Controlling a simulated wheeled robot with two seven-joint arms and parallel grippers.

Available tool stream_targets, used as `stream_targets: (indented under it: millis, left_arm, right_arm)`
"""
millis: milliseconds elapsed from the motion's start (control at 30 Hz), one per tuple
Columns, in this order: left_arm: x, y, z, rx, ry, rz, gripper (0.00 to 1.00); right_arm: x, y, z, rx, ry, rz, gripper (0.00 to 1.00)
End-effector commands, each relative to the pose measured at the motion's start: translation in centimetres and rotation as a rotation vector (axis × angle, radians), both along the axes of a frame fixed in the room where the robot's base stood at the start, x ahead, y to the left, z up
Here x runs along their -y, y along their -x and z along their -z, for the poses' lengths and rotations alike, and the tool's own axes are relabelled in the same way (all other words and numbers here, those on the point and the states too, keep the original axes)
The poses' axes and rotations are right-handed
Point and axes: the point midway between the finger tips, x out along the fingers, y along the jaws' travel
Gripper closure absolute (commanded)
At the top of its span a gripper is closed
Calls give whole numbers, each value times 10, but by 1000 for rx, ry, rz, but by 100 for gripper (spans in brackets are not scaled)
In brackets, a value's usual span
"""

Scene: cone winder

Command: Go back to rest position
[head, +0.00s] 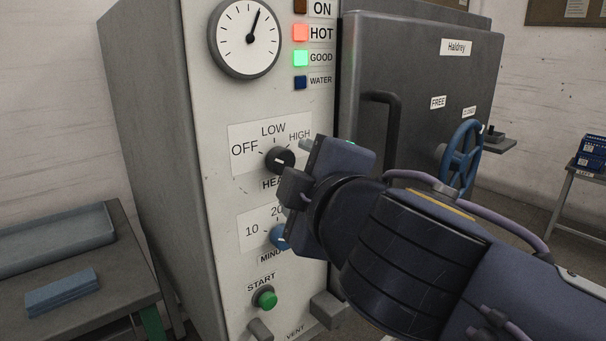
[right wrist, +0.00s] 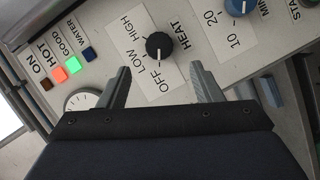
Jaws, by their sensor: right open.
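My right gripper (head: 296,168) comes in from the right in the head view, in front of the white control panel (head: 215,235). In the right wrist view its two fingers (right wrist: 160,68) are apart with nothing held between them. The black heat knob (head: 279,160) lies just beyond the fingertips, and in the right wrist view the knob (right wrist: 159,46) shows between them. Its white mark points toward OFF. Whether a finger touches it I cannot tell. My left gripper is not in view.
The blue minutes knob (head: 279,237) is partly behind my gripper, with a green start button (head: 265,298) below. HOT (head: 301,33) and GOOD (head: 300,58) lamps glow. A grey door with a blue handwheel (head: 462,155) stands behind my arm. A table (head: 125,240) is left.

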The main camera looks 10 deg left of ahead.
Motion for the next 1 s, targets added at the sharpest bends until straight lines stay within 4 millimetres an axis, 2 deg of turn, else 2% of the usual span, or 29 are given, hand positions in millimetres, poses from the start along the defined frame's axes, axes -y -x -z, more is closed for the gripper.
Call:
stream_targets:
  millis: [67,133,167,267,367,433,500,600,700,800,1000]
  left_arm:
    - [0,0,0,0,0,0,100]
    - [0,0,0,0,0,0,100]
    - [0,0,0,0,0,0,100]
    - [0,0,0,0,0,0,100]
    - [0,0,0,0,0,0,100]
    - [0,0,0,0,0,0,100]
    - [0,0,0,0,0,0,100]
    - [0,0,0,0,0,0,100]
    - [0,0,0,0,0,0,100]
    - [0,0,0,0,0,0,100]
    - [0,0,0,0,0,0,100]
  right_arm:
    - [7,-3,4,-15,-4,15,41]
    - [24,-10,14,-55,-13,49,41]
    - [35,-14,20,-81,-21,72,41]
    - [85,-26,54,-211,-64,177,41]
    - [147,-29,99,-382,-136,317,41]
    - [189,-22,133,-509,-204,420,41]
    - [227,-8,169,-636,-287,523,41]
    - [267,19,214,-805,-417,656,41]
    - [291,49,250,-945,-548,764,41]
    - [304,77,280,-1062,-681,850,41]
    - [307,132,328,-1271,-980,990,41]
